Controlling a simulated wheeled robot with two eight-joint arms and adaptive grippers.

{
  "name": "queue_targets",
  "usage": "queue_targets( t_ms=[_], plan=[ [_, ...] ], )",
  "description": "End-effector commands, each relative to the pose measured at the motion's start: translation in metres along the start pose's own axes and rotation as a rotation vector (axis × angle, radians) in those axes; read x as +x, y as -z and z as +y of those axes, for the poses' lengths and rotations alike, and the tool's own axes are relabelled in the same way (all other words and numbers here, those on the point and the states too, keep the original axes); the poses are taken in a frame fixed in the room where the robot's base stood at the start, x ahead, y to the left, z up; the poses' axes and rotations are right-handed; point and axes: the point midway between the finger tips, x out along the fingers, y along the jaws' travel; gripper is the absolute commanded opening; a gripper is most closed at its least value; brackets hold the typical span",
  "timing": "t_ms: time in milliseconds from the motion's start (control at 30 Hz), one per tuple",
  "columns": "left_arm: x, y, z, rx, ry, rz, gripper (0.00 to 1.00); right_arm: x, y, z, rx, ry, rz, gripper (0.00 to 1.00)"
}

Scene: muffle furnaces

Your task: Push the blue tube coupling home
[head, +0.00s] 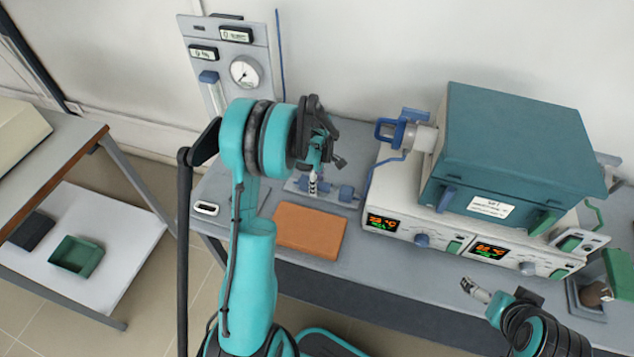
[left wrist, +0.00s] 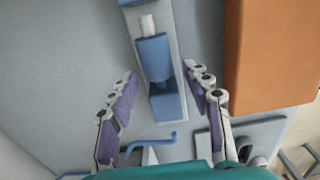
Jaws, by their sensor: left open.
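A blue tube coupling (left wrist: 154,57) with a white tube end lies on a narrow grey rail in the left wrist view. A blue block (left wrist: 166,104) sits on the same rail, close below it. Blue fittings on this rail show in the head view (head: 346,193), partly hidden by my gripper. My left gripper (head: 314,185) is over the rail. In the left wrist view its open fingers (left wrist: 164,88) are on either side of the rail, with nothing between their pads clearly touched. My right gripper (head: 476,290) is at the lower right, in front of the bench; its jaw opening is unclear.
An orange-brown board (head: 309,230) lies beside the rail. A teal furnace (head: 510,150) stands on a white control unit (head: 455,238) to the right. A gauge panel (head: 232,68) is on the wall behind my left arm. A blue hooked lever (left wrist: 150,142) is near the rail's end.

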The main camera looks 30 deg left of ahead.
Motion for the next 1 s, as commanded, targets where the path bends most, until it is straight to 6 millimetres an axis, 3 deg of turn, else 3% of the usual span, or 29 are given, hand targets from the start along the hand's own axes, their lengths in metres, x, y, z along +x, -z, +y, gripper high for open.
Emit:
queue_targets(
  t_ms=[67, 267, 467, 700, 967, 1000],
  plan=[
    [0.000, 0.000, 0.000, 0.000, 0.000, 0.000, 0.49, 0.000, 0.000, 0.000, 0.000, 0.000, 0.000, 1.00],
    [-0.001, 0.000, 0.000, 0.000, 0.000, 0.000, 0.00, 0.000, 0.000, 0.000, 0.000, 0.000, 0.000, 1.00],
    [0.000, -0.004, 0.000, 0.002, 0.000, 0.000, 0.00, 0.000, 0.000, 0.000, 0.000, 0.000, 0.000, 1.00],
    [0.000, -0.034, 0.000, 0.003, 0.000, -0.001, 0.00, 0.002, -0.001, 0.000, 0.000, 0.000, 0.000, 1.00],
    [0.000, -0.036, 0.000, 0.002, 0.000, -0.004, 0.00, 0.002, -0.001, 0.000, 0.000, 0.000, 0.000, 1.00],
    [0.000, -0.036, 0.000, 0.002, 0.000, -0.004, 0.38, 0.002, -0.001, 0.000, 0.000, 0.000, 0.000, 1.00]
  ],
)
